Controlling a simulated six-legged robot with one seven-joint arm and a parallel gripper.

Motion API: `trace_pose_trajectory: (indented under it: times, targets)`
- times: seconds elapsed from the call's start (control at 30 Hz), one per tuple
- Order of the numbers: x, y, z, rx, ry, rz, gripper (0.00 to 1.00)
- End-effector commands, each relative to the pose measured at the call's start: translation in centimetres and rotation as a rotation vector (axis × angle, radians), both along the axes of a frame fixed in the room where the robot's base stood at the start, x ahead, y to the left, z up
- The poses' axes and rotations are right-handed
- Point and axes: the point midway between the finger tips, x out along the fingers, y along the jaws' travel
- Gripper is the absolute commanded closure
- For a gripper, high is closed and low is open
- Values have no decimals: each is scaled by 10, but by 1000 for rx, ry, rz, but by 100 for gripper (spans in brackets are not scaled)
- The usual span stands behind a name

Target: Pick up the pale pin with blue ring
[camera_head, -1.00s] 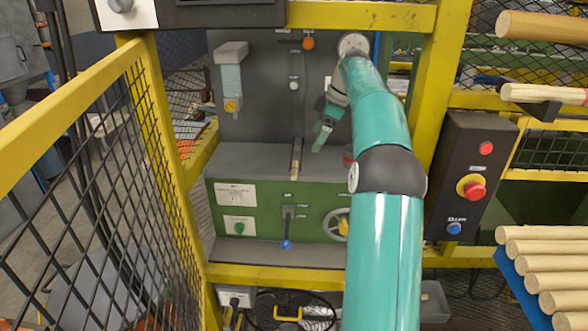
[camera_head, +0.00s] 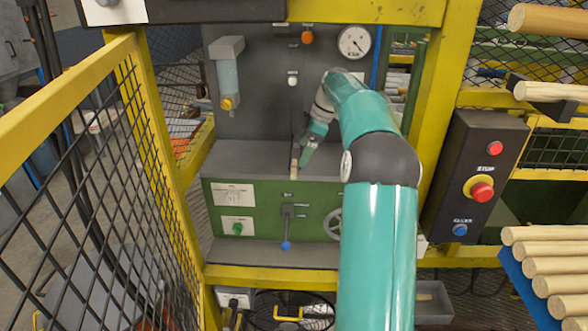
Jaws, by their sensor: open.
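A slim pale wooden pin (camera_head: 294,164) is on the grey ledge (camera_head: 240,157) of the machine, in the middle of the view. It is small here, and I cannot make out a blue ring on it. My gripper (camera_head: 304,160) is open, low over the ledge, close against the right side of the pin. Its fingers point down and to the left. They partly overlap the pin's surroundings, and I cannot tell whether they touch it.
A grey back panel carries a dial gauge (camera_head: 354,42) and a clear cup (camera_head: 228,75). A green front with a blue-knobbed lever (camera_head: 286,244) is below the ledge. Yellow guard rails and mesh stand left. A button box (camera_head: 474,180) and stacked wooden rods (camera_head: 550,265) are right.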

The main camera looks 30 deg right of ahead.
Motion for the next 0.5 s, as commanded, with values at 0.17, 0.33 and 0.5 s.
trace_pose_trajectory:
  times: [0.17,0.33,0.5]
  targets:
    - [5,4,-13,2,2,1,0]
    - [13,12,-36,3,4,2,0]
    - [20,17,-54,1,1,1,0]
